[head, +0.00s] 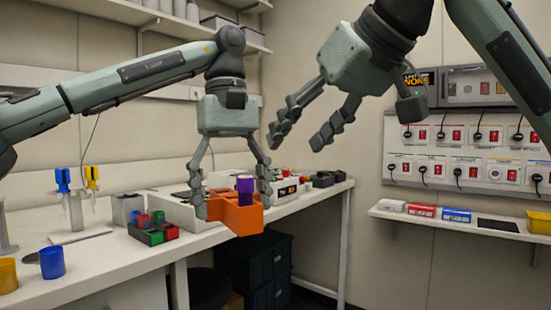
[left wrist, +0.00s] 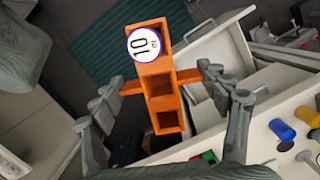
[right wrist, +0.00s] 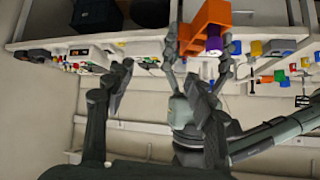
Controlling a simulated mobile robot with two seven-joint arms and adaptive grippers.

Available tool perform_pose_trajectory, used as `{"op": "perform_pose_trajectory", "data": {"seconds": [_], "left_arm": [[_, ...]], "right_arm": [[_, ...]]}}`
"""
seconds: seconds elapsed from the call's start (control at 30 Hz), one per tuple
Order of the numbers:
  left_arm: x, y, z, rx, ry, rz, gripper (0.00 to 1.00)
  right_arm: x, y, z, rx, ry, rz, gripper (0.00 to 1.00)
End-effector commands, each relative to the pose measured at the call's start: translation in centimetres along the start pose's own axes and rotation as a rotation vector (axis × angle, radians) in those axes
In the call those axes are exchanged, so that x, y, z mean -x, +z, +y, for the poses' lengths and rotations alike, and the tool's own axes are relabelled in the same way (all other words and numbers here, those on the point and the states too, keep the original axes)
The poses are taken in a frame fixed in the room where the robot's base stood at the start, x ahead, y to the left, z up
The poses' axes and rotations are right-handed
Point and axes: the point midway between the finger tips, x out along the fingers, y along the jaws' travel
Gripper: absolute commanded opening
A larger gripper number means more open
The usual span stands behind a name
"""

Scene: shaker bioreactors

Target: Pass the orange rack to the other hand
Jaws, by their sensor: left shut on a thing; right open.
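The orange rack (head: 241,217) hangs in the grip of my left gripper (head: 232,200), near the front edge of the bench. In the left wrist view the rack (left wrist: 160,92) shows a row of square compartments and side tabs, with the fingers of my left gripper (left wrist: 160,88) at the tabs. A purple vial (head: 245,190) stands in one end compartment; its white lid (left wrist: 144,43) reads 10. The other compartments look empty. My right gripper (head: 300,138) is open and empty, above and to the right of the rack. The right wrist view also shows the rack (right wrist: 203,24).
A white bench (head: 130,262) below holds a small multi-coloured rack (head: 152,232), blue and yellow pipettes (head: 63,180), and blue (head: 52,262) and yellow cups. Dark crates (head: 255,265) stand under it. A wall shelf (head: 455,225) is at right. Air between my grippers is free.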

Motion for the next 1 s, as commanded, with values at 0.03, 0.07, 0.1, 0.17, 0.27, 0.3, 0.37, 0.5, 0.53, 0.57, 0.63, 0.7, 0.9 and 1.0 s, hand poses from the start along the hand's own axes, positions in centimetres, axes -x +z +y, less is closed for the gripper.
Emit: {"op": "perform_pose_trajectory", "data": {"seconds": [0.03,0.07,0.1,0.17,0.27,0.3,0.37,0.5,0.53,0.57,0.63,0.7,0.9,1.0], "left_arm": [[0.0,0.0,0.0,0.0,0.0,0.0,0.45],[0.0,0.0,0.0,0.0,0.0,0.0,0.45],[0.0,0.0,0.0,0.0,0.0,0.0,0.45],[0.0,0.0,0.0,0.0,0.0,0.0,0.45],[0.0,0.0,0.0,0.0,0.0,0.0,0.45],[0.0,0.0,0.0,0.0,0.0,0.0,0.45],[0.0,0.0,0.0,0.0,0.0,0.0,0.45],[0.0,0.0,0.0,0.0,0.0,0.0,0.45],[0.0,0.0,0.0,0.0,0.0,0.0,0.45],[0.0,0.0,0.0,0.0,0.0,0.0,0.45],[0.0,0.0,0.0,0.0,0.0,0.0,0.45],[0.0,0.0,0.0,0.0,0.0,0.0,0.45],[0.0,0.0,0.0,0.0,0.0,0.0,0.45],[0.0,0.0,0.0,0.0,0.0,0.0,0.45]], "right_arm": [[1.1,1.1,-2.4,0.023,0.012,-0.016,0.55],[1.4,1.8,-3.4,0.027,0.022,-0.028,0.55],[1.7,2.7,-4.6,0.03,0.031,-0.042,0.55],[2.0,4.0,-5.9,0.034,0.049,-0.058,0.55],[2.3,5.5,-7.3,0.037,0.072,-0.075,0.55],[2.4,6.0,-7.7,0.037,0.078,-0.078,0.55],[2.3,6.3,-7.9,0.037,0.084,-0.082,0.55],[1.1,6.7,-7.9,0.034,0.088,-0.087,0.55],[0.7,6.7,-7.9,0.034,0.088,-0.086,0.55],[0.2,6.8,-7.8,0.034,0.087,-0.087,0.55],[-1.0,6.9,-7.7,0.035,0.087,-0.087,0.55],[-2.4,7.0,-7.6,0.035,0.086,-0.088,0.55],[-6.1,7.2,-7.3,0.034,0.086,-0.086,0.55],[-7.6,7.3,-7.1,0.035,0.086,-0.086,0.55]]}}
